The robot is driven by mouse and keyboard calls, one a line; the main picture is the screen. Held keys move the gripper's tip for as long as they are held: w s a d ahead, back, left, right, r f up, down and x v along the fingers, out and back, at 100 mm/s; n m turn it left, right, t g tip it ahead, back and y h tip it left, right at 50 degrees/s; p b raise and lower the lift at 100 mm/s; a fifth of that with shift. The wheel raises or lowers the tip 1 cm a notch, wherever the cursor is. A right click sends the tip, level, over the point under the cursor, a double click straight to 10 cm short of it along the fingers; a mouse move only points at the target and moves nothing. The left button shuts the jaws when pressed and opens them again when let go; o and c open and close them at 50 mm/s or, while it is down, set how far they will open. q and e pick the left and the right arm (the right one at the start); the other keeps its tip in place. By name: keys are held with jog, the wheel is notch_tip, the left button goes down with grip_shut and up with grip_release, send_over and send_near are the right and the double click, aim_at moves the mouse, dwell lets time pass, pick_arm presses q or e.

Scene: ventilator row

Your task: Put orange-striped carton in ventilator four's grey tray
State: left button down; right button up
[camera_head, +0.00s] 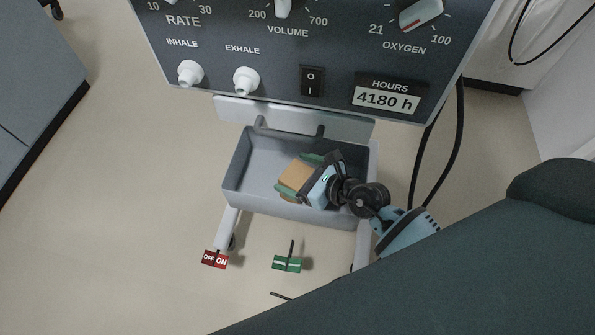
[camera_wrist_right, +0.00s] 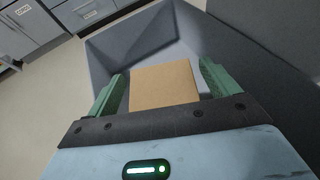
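A plain tan carton (camera_head: 295,178) is between the green fingertips of my right gripper (camera_head: 299,175), inside the outline of the grey tray (camera_head: 237,172) under the ventilator panel. No orange stripe shows on the visible faces. The tray walls (camera_wrist_right: 125,50) surround the carton in that view. Whether the carton touches the tray floor cannot be told. My left gripper is not in view.
The ventilator panel (camera_head: 290,72), with knobs, a switch and an hours display reading 4180 h, overhangs the tray. Black cables (camera_head: 460,140) hang at right. Grey cabinets (camera_head: 35,85) stand at left.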

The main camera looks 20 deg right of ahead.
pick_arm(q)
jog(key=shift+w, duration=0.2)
pick_arm(e)
jog(key=shift+r, duration=0.1)
jog(key=shift+s+d+r, duration=0.1)
jog(key=shift+s+d, duration=0.05)
jog(key=shift+s, duration=0.05)
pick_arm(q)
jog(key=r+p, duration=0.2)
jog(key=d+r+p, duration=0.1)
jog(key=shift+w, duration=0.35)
pick_arm(e)
jog(key=v, duration=1.1)
jog(key=shift+s, duration=0.2)
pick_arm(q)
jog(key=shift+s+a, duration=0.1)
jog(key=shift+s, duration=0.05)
pick_arm(e)
jog(key=shift+r, duration=0.1)
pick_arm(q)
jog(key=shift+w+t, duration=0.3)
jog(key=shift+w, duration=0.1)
